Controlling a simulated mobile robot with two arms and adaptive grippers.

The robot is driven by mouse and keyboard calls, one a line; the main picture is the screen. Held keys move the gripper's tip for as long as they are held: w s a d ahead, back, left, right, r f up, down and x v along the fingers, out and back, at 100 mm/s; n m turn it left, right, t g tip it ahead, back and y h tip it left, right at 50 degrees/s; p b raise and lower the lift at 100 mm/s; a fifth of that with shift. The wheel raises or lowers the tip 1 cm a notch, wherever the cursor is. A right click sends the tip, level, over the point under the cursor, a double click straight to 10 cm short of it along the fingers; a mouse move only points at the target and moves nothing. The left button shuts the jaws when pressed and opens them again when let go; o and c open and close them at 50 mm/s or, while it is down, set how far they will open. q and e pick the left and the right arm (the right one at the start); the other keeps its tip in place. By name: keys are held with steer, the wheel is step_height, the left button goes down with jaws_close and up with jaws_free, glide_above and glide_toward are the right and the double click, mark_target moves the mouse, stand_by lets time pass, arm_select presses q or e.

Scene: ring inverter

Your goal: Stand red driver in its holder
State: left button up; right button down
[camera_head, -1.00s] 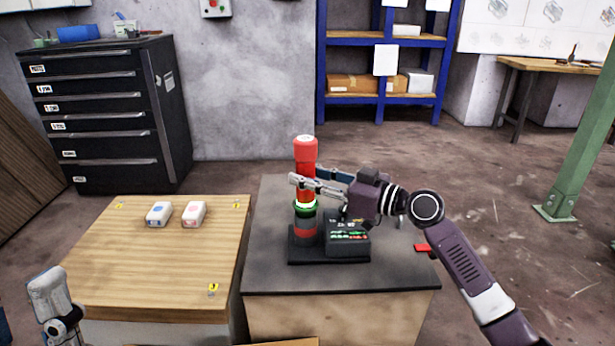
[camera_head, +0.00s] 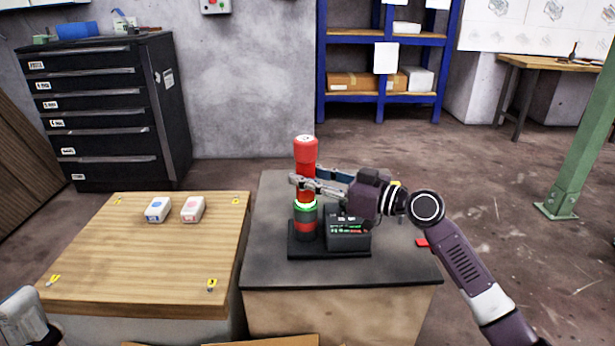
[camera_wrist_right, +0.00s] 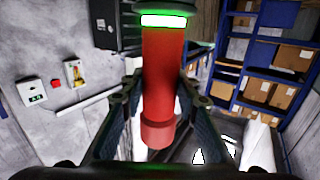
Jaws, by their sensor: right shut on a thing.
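The red driver (camera_head: 306,152) stands upright at the holder on the dark table. Its lower end meets a cylinder with a lit green and white ring (camera_head: 305,205), part of the holder (camera_head: 301,248) with its black base. I cannot tell how deep the driver sits. My right gripper (camera_head: 308,186) comes from the right and is shut around the red shaft. In the right wrist view the red driver (camera_wrist_right: 163,85) lies between the two fingers, beside the glowing ring. My left arm shows only in part at the lower left; its gripper cannot be made out.
A dark box with a small display (camera_head: 348,232) stands beside the cylinder on the same base. A wooden table (camera_head: 150,255) at the left carries a blue-marked device (camera_head: 158,210) and a red-marked device (camera_head: 193,209). A small red thing (camera_head: 421,243) lies by the dark table's right edge.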

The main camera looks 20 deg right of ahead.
steer(key=shift+b, duration=0.3)
steer(key=c, duration=1.5)
jaws_free()
steer(key=shift+o, duration=0.5)
steer(key=shift+f, duration=0.35)
steer(key=v, duration=1.2)
steer(key=shift+r, duration=0.2)
